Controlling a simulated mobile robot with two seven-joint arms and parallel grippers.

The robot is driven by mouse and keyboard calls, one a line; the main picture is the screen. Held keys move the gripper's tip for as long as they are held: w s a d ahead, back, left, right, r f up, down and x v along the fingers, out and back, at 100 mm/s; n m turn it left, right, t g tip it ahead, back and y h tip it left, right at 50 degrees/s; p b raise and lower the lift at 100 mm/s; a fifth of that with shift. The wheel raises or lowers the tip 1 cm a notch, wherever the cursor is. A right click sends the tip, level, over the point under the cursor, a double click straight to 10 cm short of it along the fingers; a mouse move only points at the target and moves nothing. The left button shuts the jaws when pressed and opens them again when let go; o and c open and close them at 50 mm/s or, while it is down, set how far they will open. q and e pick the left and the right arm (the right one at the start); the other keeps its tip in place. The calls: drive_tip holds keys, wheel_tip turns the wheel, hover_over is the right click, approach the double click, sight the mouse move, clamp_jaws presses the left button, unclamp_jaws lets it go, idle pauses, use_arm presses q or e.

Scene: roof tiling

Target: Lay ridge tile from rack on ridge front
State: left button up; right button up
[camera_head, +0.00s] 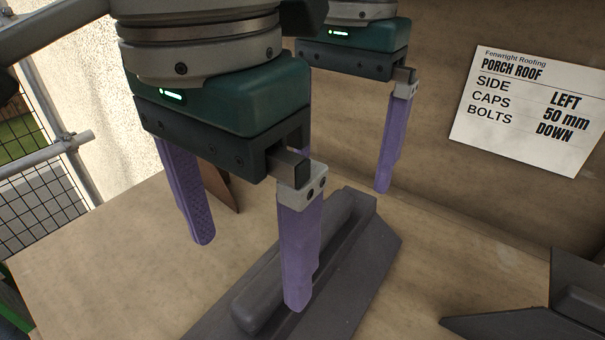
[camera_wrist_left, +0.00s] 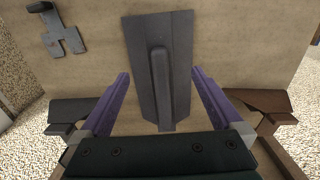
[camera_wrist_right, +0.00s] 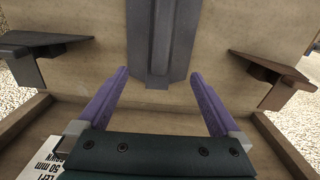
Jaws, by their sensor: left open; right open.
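A long dark grey tile with a raised rounded rib, seemingly the ridge tile (camera_head: 345,255), lies on a tan board (camera_head: 110,255). It also shows in the left wrist view (camera_wrist_left: 180,60) and the right wrist view (camera_wrist_right: 160,45). My left gripper (camera_head: 248,272) is open above the tile's near part, with purple fingers to either side. My right gripper (camera_head: 345,170) is open and empty towards its far end; its inner finger is mostly hidden in the head view. Neither gripper visibly holds the tile. The ridge front cannot be made out.
A white sign (camera_head: 525,110) is on the tan wall at the right. Another dark grey piece (camera_head: 570,305) sits at lower right, a brown piece (camera_wrist_left: 265,105) on the other side. Scaffold tubes (camera_head: 45,150) and mesh stand left.

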sight(336, 201)
use_arm(q)
wheel_tip(336, 201, down, 10)
drive_tip(key=shift+r, duration=0.2)
use_arm(e)
wheel_tip(336, 201, down, 10)
drive_tip(key=shift+r, duration=0.2)
use_arm(q)
clamp_jaws()
use_arm(e)
clamp_jaws()
use_arm(q)
drive_tip(key=shift+r, duration=0.1)
use_arm(e)
drive_tip(key=shift+r, duration=0.1)
